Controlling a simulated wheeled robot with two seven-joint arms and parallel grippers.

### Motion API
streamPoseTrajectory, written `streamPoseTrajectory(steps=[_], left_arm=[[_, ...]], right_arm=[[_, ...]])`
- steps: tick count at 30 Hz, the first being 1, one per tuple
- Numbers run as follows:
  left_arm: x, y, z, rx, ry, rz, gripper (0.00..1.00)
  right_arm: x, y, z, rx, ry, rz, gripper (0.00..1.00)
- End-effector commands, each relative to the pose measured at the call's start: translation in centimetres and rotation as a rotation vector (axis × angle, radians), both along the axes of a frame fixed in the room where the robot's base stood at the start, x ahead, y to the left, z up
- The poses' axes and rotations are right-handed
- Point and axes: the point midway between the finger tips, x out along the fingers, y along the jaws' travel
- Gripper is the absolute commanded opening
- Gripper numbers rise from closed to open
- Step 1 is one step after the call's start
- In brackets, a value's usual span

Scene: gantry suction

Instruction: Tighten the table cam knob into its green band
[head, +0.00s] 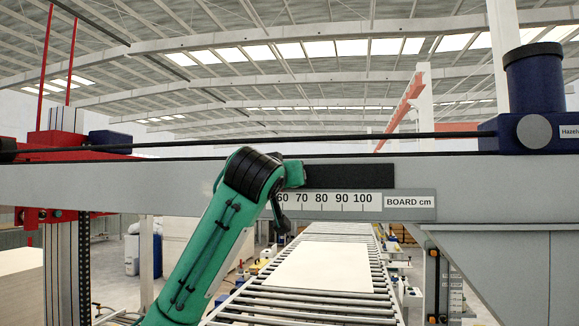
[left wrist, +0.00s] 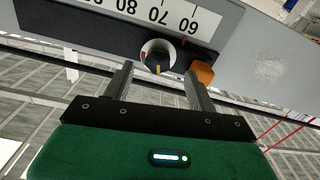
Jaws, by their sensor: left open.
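The cam knob (left wrist: 158,58) shows in the left wrist view as a dark knob on a round white dial, on the dark panel beside the cm scale. A small green patch shows at the dial's left side and a yellow mark at its lower edge. My left gripper (left wrist: 158,77) is open, its two fingers pointing at the knob with one on either side below it. I cannot tell whether they touch it. In the head view my green left arm reaches the beam from below and hides the knob. My right gripper is in neither view.
An orange block (left wrist: 203,73) sits close to the right finger. The grey beam (head: 470,185) carries a scale strip (head: 340,201) and a dark slot plate (head: 348,177). A blue motor (head: 533,85) stands at right. A roller conveyor (head: 310,302) with a pale board (head: 322,267) runs below.

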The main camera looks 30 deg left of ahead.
Motion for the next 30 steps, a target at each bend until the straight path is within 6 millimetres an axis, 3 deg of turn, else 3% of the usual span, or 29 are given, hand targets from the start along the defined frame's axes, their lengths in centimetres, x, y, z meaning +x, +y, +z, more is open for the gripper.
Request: streamPoseTrajectory(steps=[3, 6, 20, 27, 30], left_arm=[[1.9, 0.6, 0.4, -0.001, 0.001, 0.001, 0.57], [3.0, 0.8, 0.3, 0.000, 0.001, 0.001, 0.57], [4.2, 1.1, 0.0, 0.000, -0.002, -0.001, 0.57], [4.2, 1.1, 0.0, 0.000, -0.002, -0.001, 0.14], [4.2, 1.1, 0.0, 0.000, -0.002, -0.001, 0.13]], right_arm=[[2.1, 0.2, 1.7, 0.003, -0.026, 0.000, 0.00], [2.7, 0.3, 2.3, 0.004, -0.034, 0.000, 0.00], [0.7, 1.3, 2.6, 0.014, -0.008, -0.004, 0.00], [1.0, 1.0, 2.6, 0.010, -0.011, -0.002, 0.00], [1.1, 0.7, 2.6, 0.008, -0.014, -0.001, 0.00]])
